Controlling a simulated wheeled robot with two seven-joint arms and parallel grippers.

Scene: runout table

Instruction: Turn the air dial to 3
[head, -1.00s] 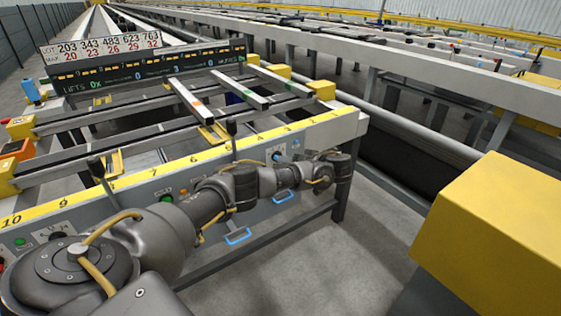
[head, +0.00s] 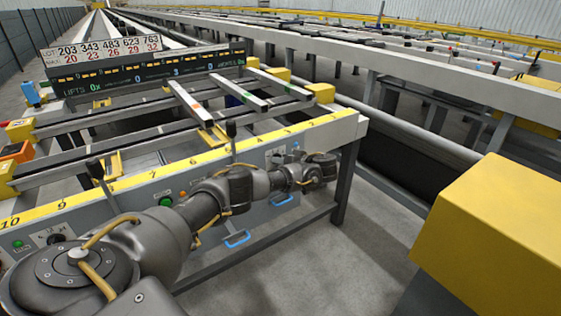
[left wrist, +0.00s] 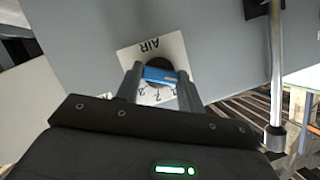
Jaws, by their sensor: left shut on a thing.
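The air dial (left wrist: 158,74) is a dark round knob with a blue bar, on a white plate (left wrist: 148,53) marked AIR on the grey panel. My left gripper (left wrist: 156,82) is shut on the dial, one finger on each side of the blue bar. The bar lies nearly crosswise in the left wrist view. Small numbers show on the plate below the knob, partly hidden, and I cannot tell which the dial points to. In the head view my left wrist (head: 318,170) is at the panel's right end and hides most of the dial. My right gripper is not in view.
A lever with a bright metal rod (left wrist: 274,70) stands close to the right of the dial in the left wrist view. Blue handles (head: 237,239) stick out below the panel. A large yellow block (head: 500,235) stands at the right, with open floor between.

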